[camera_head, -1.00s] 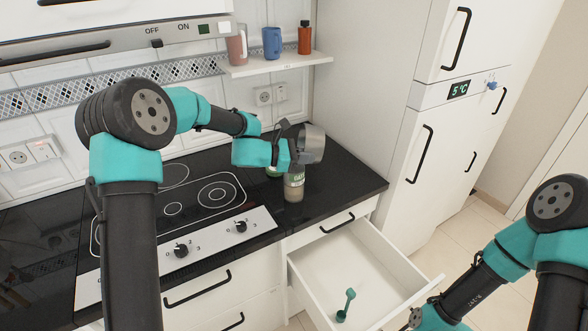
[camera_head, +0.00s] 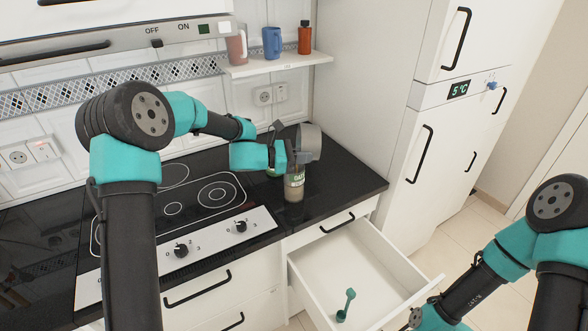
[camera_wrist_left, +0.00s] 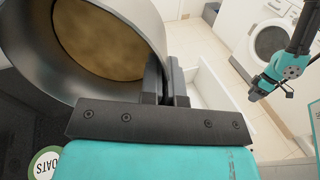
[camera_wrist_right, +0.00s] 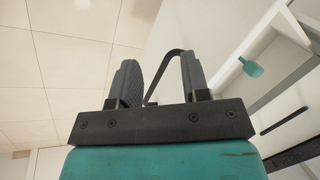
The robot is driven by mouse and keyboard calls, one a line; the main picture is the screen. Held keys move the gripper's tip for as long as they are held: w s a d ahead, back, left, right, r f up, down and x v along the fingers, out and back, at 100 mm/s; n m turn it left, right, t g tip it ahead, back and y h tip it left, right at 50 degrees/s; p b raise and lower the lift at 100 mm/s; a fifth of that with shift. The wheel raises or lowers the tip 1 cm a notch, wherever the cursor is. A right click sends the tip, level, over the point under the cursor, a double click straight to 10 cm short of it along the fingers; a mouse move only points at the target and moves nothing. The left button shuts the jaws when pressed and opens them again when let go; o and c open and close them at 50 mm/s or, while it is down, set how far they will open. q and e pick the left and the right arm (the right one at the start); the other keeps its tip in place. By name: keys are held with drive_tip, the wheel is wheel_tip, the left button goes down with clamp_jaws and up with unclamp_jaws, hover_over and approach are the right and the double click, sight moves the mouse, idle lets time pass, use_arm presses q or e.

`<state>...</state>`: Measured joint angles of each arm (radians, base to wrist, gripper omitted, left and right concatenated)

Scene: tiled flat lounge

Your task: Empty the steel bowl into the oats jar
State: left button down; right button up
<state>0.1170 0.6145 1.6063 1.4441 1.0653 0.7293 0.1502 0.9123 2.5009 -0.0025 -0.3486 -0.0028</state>
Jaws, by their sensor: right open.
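The steel bowl (camera_head: 311,142) is up in the air above the counter, tilted. In the left wrist view, brown contents (camera_wrist_left: 98,38) show inside the bowl's wall (camera_wrist_left: 38,45). My left gripper (camera_head: 291,152) is shut on the bowl's rim; its fingers show in its wrist view (camera_wrist_left: 165,85). The oats jar (camera_head: 295,186) stands upright on the black counter just below the bowl; its mouth is hidden behind the gripper. A round green-and-white OATS lid (camera_wrist_left: 45,164) shows in the left wrist view. My right gripper (camera_wrist_right: 158,85) is open and empty, low at the right.
An open drawer (camera_head: 375,262) with a teal utensil (camera_head: 346,304) in it juts out below the counter. The hob (camera_head: 190,205) lies left of the jar. A shelf (camera_head: 275,65) with cups and a bottle hangs above. The fridge (camera_head: 430,130) stands at right.

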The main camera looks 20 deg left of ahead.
use_arm(q)
drive_tip(key=shift+s+a+r+t+h, duration=0.15)
drive_tip(key=shift+a+t+h, duration=0.25)
drive_tip(key=shift+h, duration=0.35)
drive_tip(key=shift+s+a+t+h, duration=0.1)
drive_tip(key=shift+a+t+h, duration=0.3)
drive_tip(key=shift+h, duration=0.35)
idle(1.5)
drive_tip(key=shift+s+a+n+t+h, duration=0.2)
drive_tip(key=shift+a+t+h, duration=0.3)
drive_tip(key=shift+h, duration=0.4)
drive_tip(key=shift+s+a+n+t+h, duration=0.1)
drive_tip(key=shift+a+n+t+h, duration=0.1)
drive_tip(key=shift+a+t+h, duration=0.5)
idle(1.7)
drive_tip(key=shift+w+d+m+g+y, duration=0.15)
drive_tip(key=shift+d+g+y, duration=0.5)
drive_tip(key=shift+y, duration=0.2)
drive_tip(key=shift+w+d+m+g+y, duration=0.15)
drive_tip(key=shift+d+g+y, duration=0.45)
drive_tip(key=shift+y, duration=0.25)
drive_tip(key=shift+d, duration=0.1)
